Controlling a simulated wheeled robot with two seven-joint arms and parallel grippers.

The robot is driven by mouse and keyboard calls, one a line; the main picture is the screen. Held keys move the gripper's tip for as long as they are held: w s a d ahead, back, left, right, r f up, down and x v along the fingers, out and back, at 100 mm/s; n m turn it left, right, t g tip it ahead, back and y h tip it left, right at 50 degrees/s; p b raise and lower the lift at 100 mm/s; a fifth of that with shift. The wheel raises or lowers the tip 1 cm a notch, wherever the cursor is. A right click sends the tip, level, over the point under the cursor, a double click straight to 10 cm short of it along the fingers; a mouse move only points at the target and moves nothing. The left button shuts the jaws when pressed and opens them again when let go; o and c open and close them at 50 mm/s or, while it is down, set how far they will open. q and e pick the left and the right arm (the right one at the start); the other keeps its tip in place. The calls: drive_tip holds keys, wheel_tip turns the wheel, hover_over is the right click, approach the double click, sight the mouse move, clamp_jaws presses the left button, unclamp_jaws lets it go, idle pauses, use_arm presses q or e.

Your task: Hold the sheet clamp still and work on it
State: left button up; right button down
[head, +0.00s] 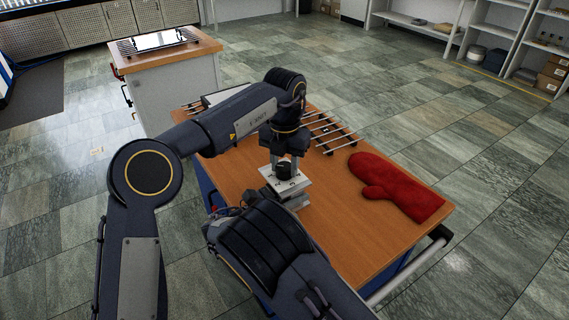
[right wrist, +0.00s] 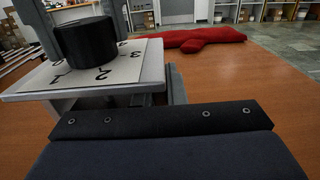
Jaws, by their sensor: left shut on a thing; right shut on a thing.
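The sheet clamp (head: 268,176) stands on the wooden worktop. It has a pale top plate marked with numbers, which also shows in the right wrist view (right wrist: 132,72). A black round knob (head: 284,172) sits on the plate; it also shows in the right wrist view (right wrist: 85,42). My left gripper (head: 284,164) points down from above, shut on the knob with a finger on either side. My right gripper (head: 290,199) is low at the clamp's near side, shut on the clamp's body. My own arm hides most of its fingers and the clamp's lower part.
A red oven mitt (head: 395,187) lies to the right on the wooden worktop (head: 345,235); it is clear of both arms. A metal rod rack (head: 328,130) lies behind the clamp. A second bench (head: 180,75) stands at the back left. The worktop's front right is free.

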sight(285, 166)
use_arm(q)
drive_tip(key=shift+n, duration=1.2)
drive_tip(key=o, duration=1)
wheel_tip(285, 166, up, 12)
